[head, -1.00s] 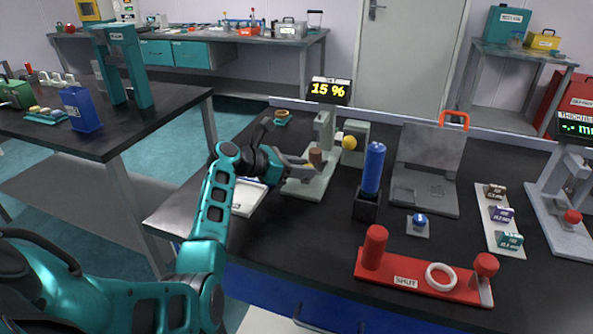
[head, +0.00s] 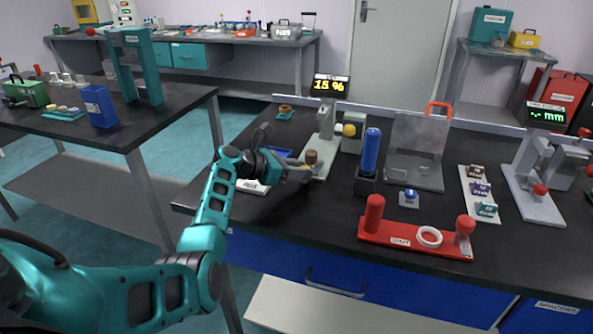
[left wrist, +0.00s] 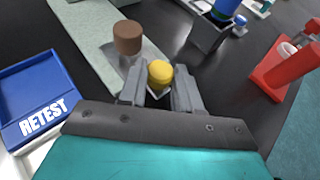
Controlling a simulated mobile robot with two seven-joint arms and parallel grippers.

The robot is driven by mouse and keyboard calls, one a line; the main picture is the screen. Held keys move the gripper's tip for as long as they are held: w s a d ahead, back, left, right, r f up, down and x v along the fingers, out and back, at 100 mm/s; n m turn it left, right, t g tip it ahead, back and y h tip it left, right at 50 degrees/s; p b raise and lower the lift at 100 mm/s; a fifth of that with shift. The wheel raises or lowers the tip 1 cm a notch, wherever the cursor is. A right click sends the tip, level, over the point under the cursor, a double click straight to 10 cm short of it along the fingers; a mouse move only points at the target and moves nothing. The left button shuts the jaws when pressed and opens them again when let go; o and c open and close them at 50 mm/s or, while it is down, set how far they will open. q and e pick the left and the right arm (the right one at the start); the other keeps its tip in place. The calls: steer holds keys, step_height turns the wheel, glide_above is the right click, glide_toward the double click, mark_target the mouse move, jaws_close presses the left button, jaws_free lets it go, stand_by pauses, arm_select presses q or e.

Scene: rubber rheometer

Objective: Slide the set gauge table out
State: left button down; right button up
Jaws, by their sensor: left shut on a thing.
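The set gauge (head: 326,122) is a pale grey-green stand on the black bench, under a display reading 15 %. Its small table carries a brown cylinder (head: 311,156), which stands upright, out in front of the column. The cylinder also shows in the left wrist view (left wrist: 127,38), above the pale base (left wrist: 88,35). My left gripper (head: 304,170) is at the near end of the gauge. In the left wrist view its fingers (left wrist: 160,88) are shut on the table's yellow knob (left wrist: 160,72). The table's plate is mostly hidden by the gripper. My right gripper is not in view.
A blue tray marked RETEST (left wrist: 38,108) lies left of the gauge. A blue cylinder in a black holder (head: 367,183) stands to its right. A red fixture (head: 415,239) sits near the front edge. Bare black bench lies between gauge and front edge.

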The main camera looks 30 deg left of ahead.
arm_select(q)
steer(key=shift+s+d+f, duration=0.1)
steer(key=shift+s+f, duration=0.05)
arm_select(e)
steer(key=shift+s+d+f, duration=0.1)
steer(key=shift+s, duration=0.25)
arm_select(q)
steer(key=c, duration=1.2)
jaws_free()
steer(key=shift+f, duration=0.1)
steer(key=o, duration=0.4)
steer(key=shift+s+r, duration=0.1)
steer(key=shift+r, duration=0.1)
steer(key=shift+s+a+r, duration=0.15)
steer(key=shift+s+a, duration=0.05)
steer(key=p+v, duration=0.2)
steer(key=v, duration=1)
steer(key=shift+s+a, duration=0.1)
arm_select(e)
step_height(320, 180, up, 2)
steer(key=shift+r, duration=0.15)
